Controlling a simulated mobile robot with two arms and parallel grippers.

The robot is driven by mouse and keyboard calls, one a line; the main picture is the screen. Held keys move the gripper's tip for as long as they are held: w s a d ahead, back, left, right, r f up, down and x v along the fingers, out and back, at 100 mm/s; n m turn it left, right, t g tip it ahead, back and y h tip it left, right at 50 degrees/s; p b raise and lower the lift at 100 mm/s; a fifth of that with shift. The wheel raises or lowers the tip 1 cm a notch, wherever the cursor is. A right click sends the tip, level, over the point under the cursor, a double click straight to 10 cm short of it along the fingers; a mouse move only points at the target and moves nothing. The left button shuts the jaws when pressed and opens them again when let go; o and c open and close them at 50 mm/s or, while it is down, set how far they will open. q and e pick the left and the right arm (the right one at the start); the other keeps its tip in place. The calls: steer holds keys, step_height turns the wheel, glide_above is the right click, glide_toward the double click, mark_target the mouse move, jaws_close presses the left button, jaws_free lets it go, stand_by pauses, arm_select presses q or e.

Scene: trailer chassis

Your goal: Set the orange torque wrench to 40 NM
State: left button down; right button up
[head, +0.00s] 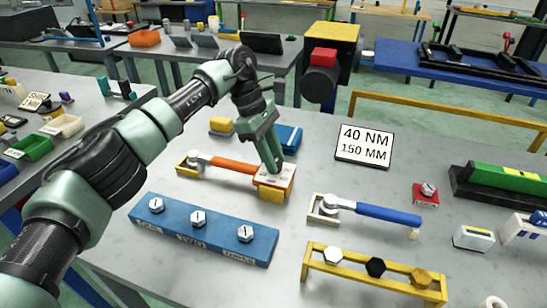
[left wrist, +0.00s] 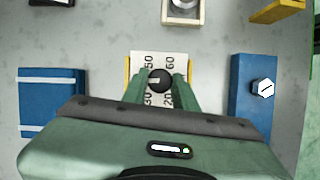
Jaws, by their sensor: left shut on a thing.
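The orange torque wrench (head: 233,166) lies on the grey table in the head view, its orange and white dial block at the right end. My left gripper (head: 272,166) points down onto this block. In the left wrist view the white dial plate (left wrist: 150,59) shows the numbers 50, 60, 30 and 20 around a round black knob (left wrist: 160,79). My left gripper (left wrist: 161,84) is shut on the knob, one green finger at each side. A pale mark shows on the knob's left half; its exact reading is unclear. My right gripper is out of view.
A sign (head: 364,146) reads "40 NM 150 MM". A blue-handled wrench (head: 375,212) lies to the right. A blue bar with bolts (head: 203,233) and a yellow rack (head: 365,280) stand in front. A blue box (head: 288,137) sits just behind the dial block.

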mark_target(263, 168)
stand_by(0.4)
arm_select(q)
steer(key=c, duration=1.1)
jaws_free()
steer(key=shift+r, duration=0.1)
steer(key=v, duration=0.7)
steer(key=shift+r+b, duration=0.3)
steer(key=shift+r, duration=0.05)
steer(key=shift+a+f, duration=0.1)
